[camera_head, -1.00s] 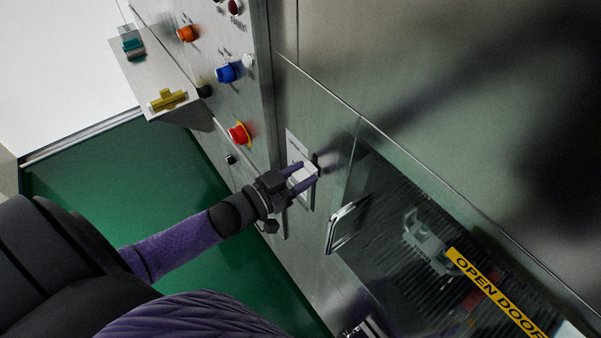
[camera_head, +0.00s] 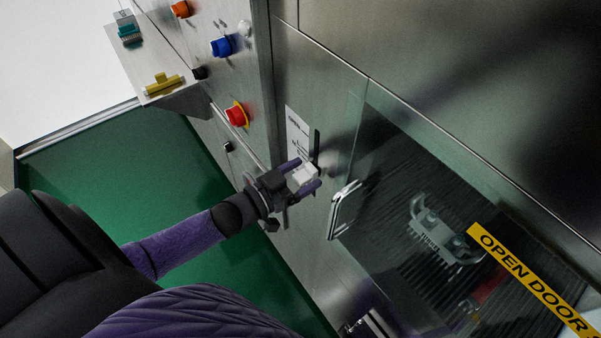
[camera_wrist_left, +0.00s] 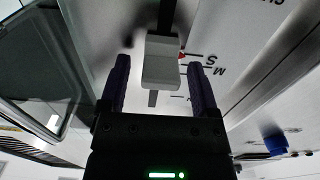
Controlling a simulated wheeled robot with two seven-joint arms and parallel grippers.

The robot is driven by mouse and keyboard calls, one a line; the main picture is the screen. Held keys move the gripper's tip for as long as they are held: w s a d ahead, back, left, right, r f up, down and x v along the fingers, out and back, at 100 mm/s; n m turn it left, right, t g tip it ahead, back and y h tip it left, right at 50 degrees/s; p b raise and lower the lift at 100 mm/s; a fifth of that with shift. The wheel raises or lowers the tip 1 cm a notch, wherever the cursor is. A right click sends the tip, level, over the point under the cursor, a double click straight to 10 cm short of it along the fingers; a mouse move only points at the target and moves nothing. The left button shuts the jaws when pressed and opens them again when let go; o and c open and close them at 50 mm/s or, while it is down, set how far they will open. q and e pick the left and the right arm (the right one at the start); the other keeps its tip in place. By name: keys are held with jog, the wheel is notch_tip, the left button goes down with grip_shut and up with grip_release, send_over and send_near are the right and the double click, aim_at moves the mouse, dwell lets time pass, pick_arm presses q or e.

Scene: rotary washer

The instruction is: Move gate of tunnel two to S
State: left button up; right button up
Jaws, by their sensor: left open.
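The gate's pale block-shaped knob (camera_head: 306,174) sits low on a dark vertical slot (camera_head: 316,142) beside a white label plate (camera_head: 297,128). In the left wrist view the knob (camera_wrist_left: 161,62) has a small red pointer (camera_wrist_left: 182,56) at its side, level with the line by the letter S (camera_wrist_left: 211,60). The letter M is close to S on the plate. My left gripper (camera_head: 305,176) is open, one finger on each side of the knob; the wrist view shows the fingers (camera_wrist_left: 161,85) with gaps beside it. My right gripper is not in view.
A glass door with a metal handle (camera_head: 344,209) and a yellow OPEN DOOR strip (camera_head: 530,282) is just right of my left gripper. A red button (camera_head: 236,115), a blue knob (camera_head: 222,46) and a shelf (camera_head: 190,103) are up and left. The floor is green.

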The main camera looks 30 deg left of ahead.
pick_arm(q)
jog(key=v, duration=1)
jog(key=b+x, duration=0.3)
jog(key=x, duration=0.6)
jog(key=shift+w+f+b, duration=0.15)
jog(key=shift+b, duration=0.2)
jog(key=shift+w+d, duration=0.25)
jog(key=shift+w, duration=0.05)
jog(key=shift+c, duration=1)
grip_shut()
